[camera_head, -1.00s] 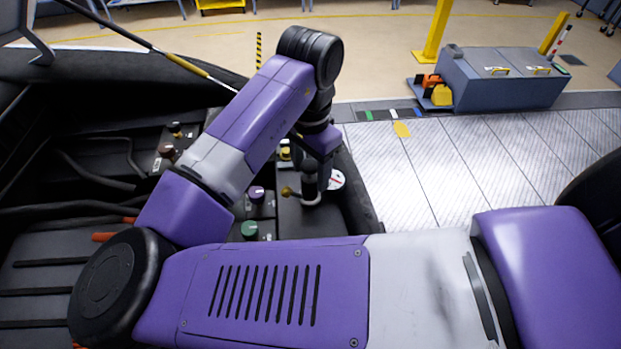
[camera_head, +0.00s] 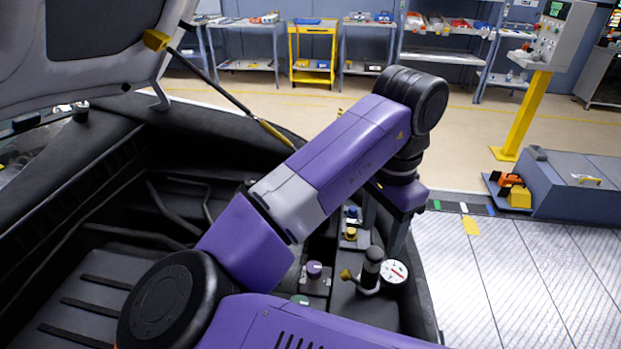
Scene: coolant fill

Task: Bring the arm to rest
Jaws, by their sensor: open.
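My arm is purple and grey and reaches over the open engine bay (camera_head: 90,290). Its elbow is at the lower left and its black wrist joint is at the upper right. My gripper (camera_head: 384,224) hangs below the wrist with its fingers pointing down. It is open, and I see nothing held in it. It is just above, in the picture, a white-faced gauge (camera_head: 394,272) on a black fitting with a brass end. A purple cap (camera_head: 314,269) and a green cap (camera_head: 300,299), partly hidden by my arm, are to the left.
The raised hood (camera_head: 100,45) and its prop rod (camera_head: 218,92) are at the upper left. A grey floor box (camera_head: 590,185) and a yellow post (camera_head: 524,118) stand right. Shelves and a yellow cart (camera_head: 312,50) line the back.

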